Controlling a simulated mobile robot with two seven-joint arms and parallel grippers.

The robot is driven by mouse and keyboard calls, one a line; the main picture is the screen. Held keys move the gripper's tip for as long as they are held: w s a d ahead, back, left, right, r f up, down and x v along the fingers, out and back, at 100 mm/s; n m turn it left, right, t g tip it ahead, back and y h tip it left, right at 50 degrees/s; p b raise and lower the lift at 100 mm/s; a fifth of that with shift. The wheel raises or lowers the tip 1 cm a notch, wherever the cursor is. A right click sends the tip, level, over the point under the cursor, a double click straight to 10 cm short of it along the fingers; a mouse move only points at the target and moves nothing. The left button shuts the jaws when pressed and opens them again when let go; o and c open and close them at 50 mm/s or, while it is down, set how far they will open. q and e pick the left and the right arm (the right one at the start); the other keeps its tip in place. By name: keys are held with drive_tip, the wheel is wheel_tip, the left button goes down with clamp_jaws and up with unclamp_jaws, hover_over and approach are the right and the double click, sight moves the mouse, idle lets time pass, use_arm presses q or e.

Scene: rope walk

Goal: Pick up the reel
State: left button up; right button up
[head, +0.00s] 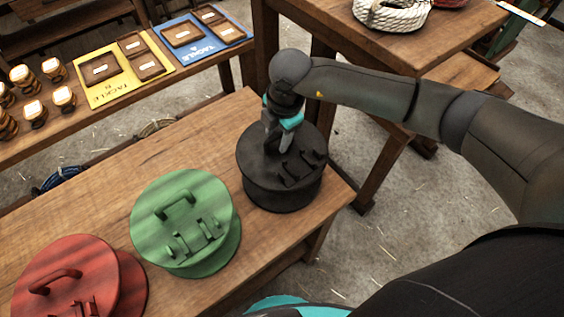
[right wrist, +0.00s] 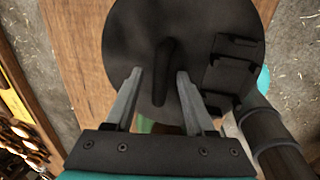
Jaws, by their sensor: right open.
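A black round reel (head: 283,192) with a flat lid stands at the right end of the wooden bench. In the right wrist view the reel (right wrist: 125,40) shows from above, with a bar handle (right wrist: 165,62) and raised brackets to the right. My right gripper (head: 268,147) points down over the lid and hides the handle in the head view. In the right wrist view the right gripper (right wrist: 160,73) is open, one finger on each side of the handle. I cannot tell whether the fingers touch it. My left gripper is not in view.
A green reel (head: 165,208) and a red reel (head: 110,258) stand left of the black one on the bench (head: 170,150). Behind are yellow (head: 100,93) and blue (head: 212,53) tackle mats. A table with white rope (head: 390,14) stands at the back right.

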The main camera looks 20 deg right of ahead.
drive_tip(key=shift+f, duration=0.1)
drive_tip(key=shift+c, duration=0.2)
clamp_jaws()
drive_tip(key=shift+w, duration=0.1)
idle(1.1)
